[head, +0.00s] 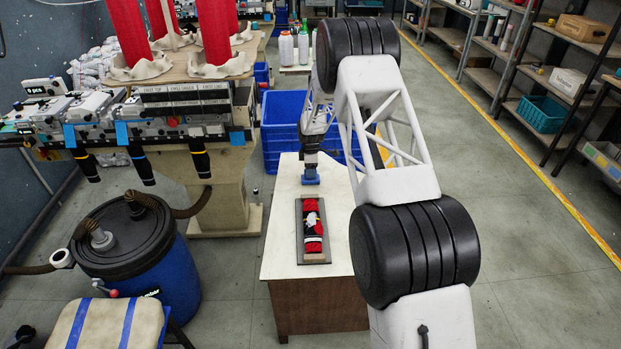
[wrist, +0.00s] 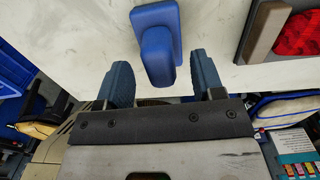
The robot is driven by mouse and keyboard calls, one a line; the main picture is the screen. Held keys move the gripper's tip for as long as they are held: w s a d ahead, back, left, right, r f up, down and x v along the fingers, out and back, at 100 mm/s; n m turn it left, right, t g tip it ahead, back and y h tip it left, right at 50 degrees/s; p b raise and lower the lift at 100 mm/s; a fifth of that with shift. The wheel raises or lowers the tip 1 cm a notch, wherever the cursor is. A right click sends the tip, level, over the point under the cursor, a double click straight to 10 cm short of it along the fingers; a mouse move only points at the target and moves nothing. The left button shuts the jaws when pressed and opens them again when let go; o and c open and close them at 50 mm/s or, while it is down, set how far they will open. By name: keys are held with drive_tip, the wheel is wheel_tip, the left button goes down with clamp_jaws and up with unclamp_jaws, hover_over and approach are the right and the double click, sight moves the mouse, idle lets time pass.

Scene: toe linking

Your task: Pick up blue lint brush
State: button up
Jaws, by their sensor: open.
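The blue lint brush (wrist: 157,25) lies on the white tabletop, at the top middle of the wrist view. In the head view it is a small blue shape (head: 310,178) at the foot of my arm. My gripper (wrist: 161,66) is open, with its two blue-grey fingers spread. The near end of the brush sits between and just beyond the fingertips in the picture, with a gap on each side. Neither finger appears to touch it. In the head view my gripper (head: 310,163) is above the brush, and its fingers are too small to make out.
A grey board (head: 300,250) with a red, black and white sock (head: 313,225) lies nearer on the white table (head: 279,215). A blue crate (head: 279,130) stands behind the table. A blue barrel (head: 180,275) and a knitting machine (head: 190,100) are at left. The table is otherwise mostly clear.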

drive_tip(key=shift+f, duration=1.4)
drive_tip(key=c, duration=1)
drive_tip(key=shift+r, duration=0.1)
drive_tip(key=shift+r, duration=4.9)
